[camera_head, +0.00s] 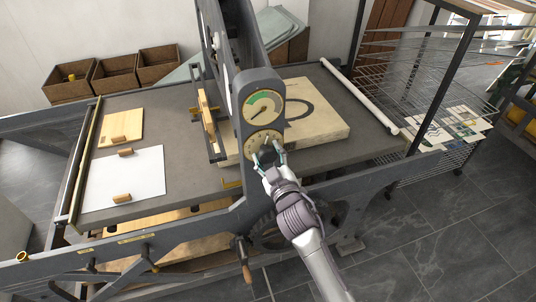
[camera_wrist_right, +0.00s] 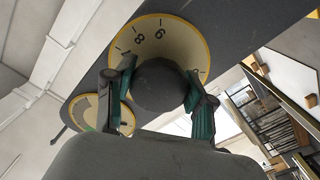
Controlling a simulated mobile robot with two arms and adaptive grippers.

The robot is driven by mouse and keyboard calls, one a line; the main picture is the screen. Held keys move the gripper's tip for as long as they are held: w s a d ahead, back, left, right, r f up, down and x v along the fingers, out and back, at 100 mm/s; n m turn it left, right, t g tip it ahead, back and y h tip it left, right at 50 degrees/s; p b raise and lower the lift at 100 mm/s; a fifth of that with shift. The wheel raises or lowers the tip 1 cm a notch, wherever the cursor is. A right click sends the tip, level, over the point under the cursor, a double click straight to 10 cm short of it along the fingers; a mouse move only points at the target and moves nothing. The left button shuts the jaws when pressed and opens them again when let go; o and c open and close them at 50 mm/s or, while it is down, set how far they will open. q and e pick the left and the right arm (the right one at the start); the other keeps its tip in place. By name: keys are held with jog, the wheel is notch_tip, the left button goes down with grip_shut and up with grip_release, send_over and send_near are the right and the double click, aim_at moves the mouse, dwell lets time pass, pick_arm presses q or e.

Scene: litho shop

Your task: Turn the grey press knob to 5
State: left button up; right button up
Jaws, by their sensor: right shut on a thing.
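The grey press knob (camera_wrist_right: 162,86) sits at the middle of a round cream dial (camera_wrist_right: 178,36) with a yellow rim and black numbers. My left gripper is not in view.
A gauge (camera_head: 264,107) with a green arc sits just above the dial. The press frame (camera_head: 245,205) stands close around my right arm. A pale stone (camera_head: 325,122) lies on the press bed (camera_head: 190,111) behind it. A wire rack (camera_head: 405,80) stands at right.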

dwell(0.3)
jog(key=o, duration=1.2)
jog(key=shift+c, duration=0.2)
jog(key=v, duration=1.2)
